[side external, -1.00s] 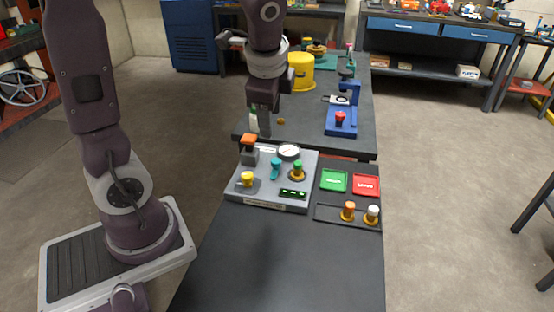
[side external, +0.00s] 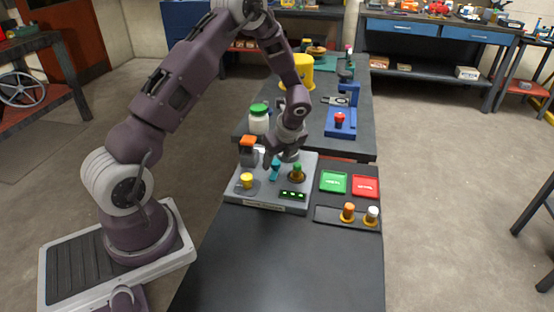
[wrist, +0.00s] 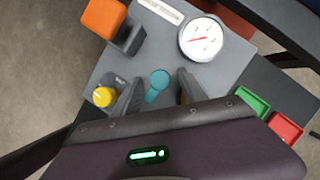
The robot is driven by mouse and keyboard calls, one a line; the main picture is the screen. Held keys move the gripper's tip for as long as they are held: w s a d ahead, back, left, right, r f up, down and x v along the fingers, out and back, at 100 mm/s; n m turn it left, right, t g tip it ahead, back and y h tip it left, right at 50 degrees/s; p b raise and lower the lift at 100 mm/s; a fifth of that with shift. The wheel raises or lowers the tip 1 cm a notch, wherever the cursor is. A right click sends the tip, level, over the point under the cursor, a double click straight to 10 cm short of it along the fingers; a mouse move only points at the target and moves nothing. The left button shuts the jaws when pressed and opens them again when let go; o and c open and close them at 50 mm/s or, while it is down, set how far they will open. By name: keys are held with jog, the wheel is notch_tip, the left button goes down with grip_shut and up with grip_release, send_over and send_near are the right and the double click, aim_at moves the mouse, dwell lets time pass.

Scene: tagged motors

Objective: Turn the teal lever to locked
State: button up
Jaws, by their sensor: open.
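My gripper (side external: 279,160) is open just above the lever. It also shows in the wrist view (wrist: 158,92). I cannot tell its height over the lever. The locked marking is not readable.
An orange-topped block (side external: 248,142) and a yellow knob (side external: 246,180) are left of the lever. Green (side external: 334,182) and red (side external: 366,185) trays are to the right.

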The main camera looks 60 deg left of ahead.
grip_shut()
jog(key=n, duration=0.2)
jog(key=n+g, duration=0.1)
jog(key=n, duration=0.1)
jog(key=shift+w+g+h, duration=0.2)
jog(key=shift+g+h, duration=0.1)
jog(key=n, duration=0.2)
jog(key=n+g, duration=0.1)
jog(key=n, duration=0.2)
jog(key=shift+w+a+g+h, duration=0.1)
jog(key=shift+w+g+h, duration=0.05)
jog(key=shift+g+h, duration=0.2)
jog(key=n+h, duration=0.1)
jog(key=n, duration=0.3)
jog(key=shift+w+a+n+g+h, duration=0.1)
jog(key=shift+n+g+h, duration=0.2)
jog(key=shift+g+h, duration=0.05)
jog(key=shift+a+r+n+h, duration=0.15)
jog(key=shift+n+h, duration=0.65)
jog(key=shift+n, duration=1.3)
grip_release()
